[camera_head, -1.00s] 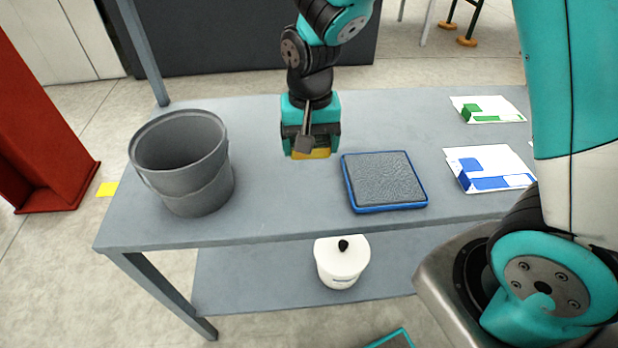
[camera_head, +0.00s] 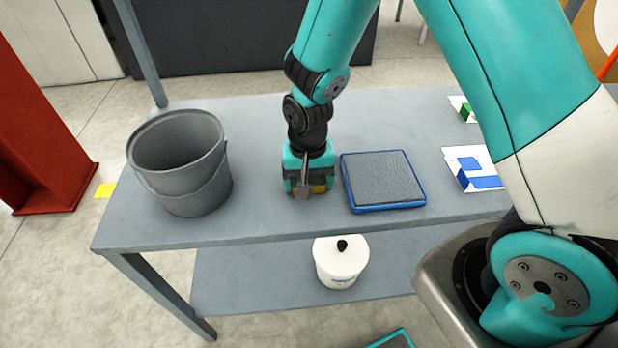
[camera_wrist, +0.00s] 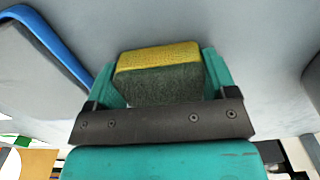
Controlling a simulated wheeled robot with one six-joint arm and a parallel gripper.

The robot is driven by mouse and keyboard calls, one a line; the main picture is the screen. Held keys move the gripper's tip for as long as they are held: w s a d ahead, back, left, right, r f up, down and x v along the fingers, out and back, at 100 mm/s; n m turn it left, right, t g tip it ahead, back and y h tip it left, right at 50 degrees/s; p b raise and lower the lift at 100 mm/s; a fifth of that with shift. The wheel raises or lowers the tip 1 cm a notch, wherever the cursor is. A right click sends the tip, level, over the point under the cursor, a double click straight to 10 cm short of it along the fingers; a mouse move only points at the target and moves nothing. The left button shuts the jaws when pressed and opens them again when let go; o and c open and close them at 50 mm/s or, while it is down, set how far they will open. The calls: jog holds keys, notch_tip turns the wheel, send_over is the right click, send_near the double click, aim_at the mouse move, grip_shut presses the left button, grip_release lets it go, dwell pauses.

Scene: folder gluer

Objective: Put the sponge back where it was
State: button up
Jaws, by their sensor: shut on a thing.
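The sponge (camera_wrist: 160,75), yellow with a dark green side, is held between the fingers of my gripper (camera_wrist: 158,80) in the wrist view. In the head view only a yellow bit of the sponge (camera_head: 319,189) shows below my gripper (camera_head: 308,187); the rest is hidden. My gripper is low over the grey table, between the grey bucket (camera_head: 178,165) and the blue-rimmed grey pad (camera_head: 383,180). I cannot tell whether the sponge touches the table top.
White cards with blue (camera_head: 474,168) and green (camera_head: 460,105) pieces lie at the table's right. A white lidded pot (camera_head: 340,264) stands on the lower shelf (camera_head: 255,285). The table top (camera_head: 262,120) behind my gripper is clear.

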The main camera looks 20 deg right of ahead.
jog(key=o, duration=0.8)
jog(key=shift+f, duration=0.1)
notch_tip(320, 180, up, 12)
jog(key=s+a+r+n+y, duration=0.1)
jog(key=s+r+n, duration=0.2)
jog(key=s, duration=0.3)
jog(key=s+a+r+n+y, duration=0.1)
jog(key=s+r+n, duration=0.3)
jog(key=s+r, duration=0.1)
jog(key=s+a+r+n+y, duration=0.2)
jog(key=s+r+n, duration=0.1)
jog(key=s, duration=0.4)
jog(key=shift+s+a+r+n, duration=0.1)
jog(key=shift+s+r+n, duration=0.1)
jog(key=shift+r+n, duration=0.35)
jog(key=shift+r, duration=0.1)
